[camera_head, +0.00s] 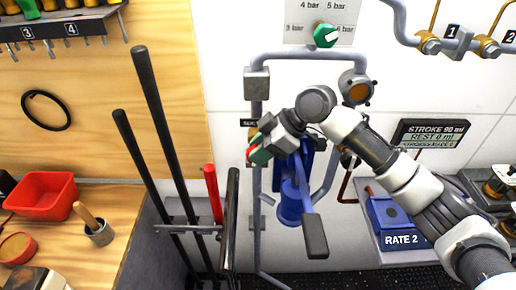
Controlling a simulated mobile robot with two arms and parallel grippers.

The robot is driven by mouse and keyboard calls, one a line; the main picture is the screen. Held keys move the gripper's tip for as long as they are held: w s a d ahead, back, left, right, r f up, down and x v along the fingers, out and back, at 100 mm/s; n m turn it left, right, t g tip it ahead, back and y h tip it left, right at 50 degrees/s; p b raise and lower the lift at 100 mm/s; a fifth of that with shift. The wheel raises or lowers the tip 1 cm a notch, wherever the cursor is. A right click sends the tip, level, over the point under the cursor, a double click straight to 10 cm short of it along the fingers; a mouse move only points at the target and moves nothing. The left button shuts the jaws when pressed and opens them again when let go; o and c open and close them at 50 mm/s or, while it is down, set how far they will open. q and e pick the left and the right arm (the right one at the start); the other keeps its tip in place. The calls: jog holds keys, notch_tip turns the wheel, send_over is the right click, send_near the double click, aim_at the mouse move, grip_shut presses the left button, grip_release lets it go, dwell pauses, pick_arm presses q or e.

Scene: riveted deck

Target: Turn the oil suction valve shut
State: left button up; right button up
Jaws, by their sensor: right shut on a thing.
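My right gripper (263,146) comes in from the right and is shut at the grey vertical suction pipe (257,192). Red and green parts show at its tips, beside the pipe. The oil suction valve's handle is mostly hidden by the gripper, so its angle cannot be told. A small dark label, partly covered, sits on the wall just left of the gripper. My left gripper is not in view.
A blue pump (291,203) with a dark-ended lever (315,235) stands just right of the pipe. A green knob (326,36) is above. Dark bars (155,98) and a red-handled tool (212,190) stand left. A blue "RATE 2" box (388,215) is right.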

jog(key=shift+d+f+y+b, duration=0.1)
jog(key=shift+f+y+b, duration=0.05)
jog(key=shift+y+b, duration=0.4)
jog(key=shift+d+f+y+b, duration=0.1)
jog(key=shift+y+b, duration=0.25)
jog(key=shift+y, duration=0.3)
jog(key=shift+r+y, duration=0.1)
jog(key=shift+y, duration=0.3)
jog(key=shift+b, duration=0.3)
jog(key=o, duration=0.9)
jog(key=shift+d+r, duration=0.1)
jog(key=shift+d, duration=0.05)
